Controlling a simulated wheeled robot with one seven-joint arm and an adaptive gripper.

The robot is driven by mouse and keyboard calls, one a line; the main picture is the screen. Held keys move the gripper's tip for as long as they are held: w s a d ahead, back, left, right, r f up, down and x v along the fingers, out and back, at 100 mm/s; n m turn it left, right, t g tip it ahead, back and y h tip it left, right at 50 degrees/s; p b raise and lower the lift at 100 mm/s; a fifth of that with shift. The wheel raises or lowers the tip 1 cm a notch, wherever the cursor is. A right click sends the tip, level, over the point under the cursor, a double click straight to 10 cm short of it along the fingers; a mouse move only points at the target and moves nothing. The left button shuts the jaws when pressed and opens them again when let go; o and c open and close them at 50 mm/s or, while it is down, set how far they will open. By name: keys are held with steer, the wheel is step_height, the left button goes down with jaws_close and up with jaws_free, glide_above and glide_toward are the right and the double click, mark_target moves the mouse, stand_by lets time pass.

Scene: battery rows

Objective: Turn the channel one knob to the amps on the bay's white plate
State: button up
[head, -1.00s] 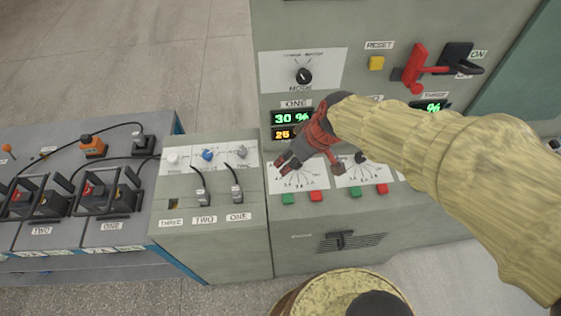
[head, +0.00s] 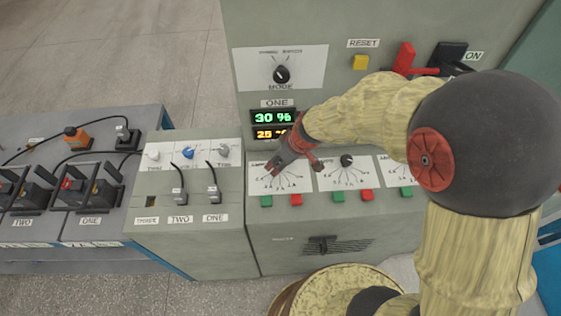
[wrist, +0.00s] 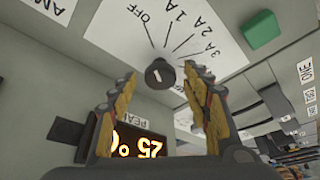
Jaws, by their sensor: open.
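The channel one knob (wrist: 160,73) is dark with a pale mark on its face. It sits on a white dial panel (wrist: 178,30) reading OFF, 1A, 2A, 3A; the panel also shows in the head view (head: 290,187). My gripper (wrist: 162,74) is open, with one finger on each side of the knob at the fingertips; I cannot tell if they touch it.
The channel one display (head: 272,117) reads 30 % above 25. A second dial knob (head: 346,160) stands right of my gripper. A green button (head: 266,201) and red button (head: 296,200) sit below the dial. A mode knob (head: 282,74) is above.

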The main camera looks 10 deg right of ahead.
steer(key=c, duration=0.3)
steer(key=c, duration=0.8)
steer(key=shift+c, duration=0.2)
steer(key=shift+r+m+p, duration=0.1)
steer(key=shift+m+p, duration=0.2)
steer(key=shift+p, duration=0.25)
steer(key=m+p, duration=0.2)
steer(key=p, duration=0.1)
steer(key=shift+s+a+r+t+h+p, duration=0.1)
steer(key=shift+r+t+h+p, duration=0.05)
steer(key=shift+t+h+p, duration=0.2)
steer(key=m+h+p, duration=0.1)
steer(key=m+p, duration=0.1)
steer(key=p, duration=0.3)
steer(key=m+p, duration=0.2)
steer(key=p, duration=0.4)
steer(key=shift+a+r+t+h, duration=0.1)
steer(key=shift+r+t+h, duration=0.05)
steer(key=shift+t+h, duration=0.15)
steer(key=m+h+p, duration=0.1)
steer(key=m+p, duration=0.2)
steer(key=p, duration=0.4)
steer(key=shift+a+p, duration=0.1)
steer(key=shift+p, duration=0.25)
steer(key=m+p, duration=0.1)
steer(key=m+h+p, duration=0.1)
steer(key=p, duration=0.1)
steer(key=shift+f, duration=0.3)
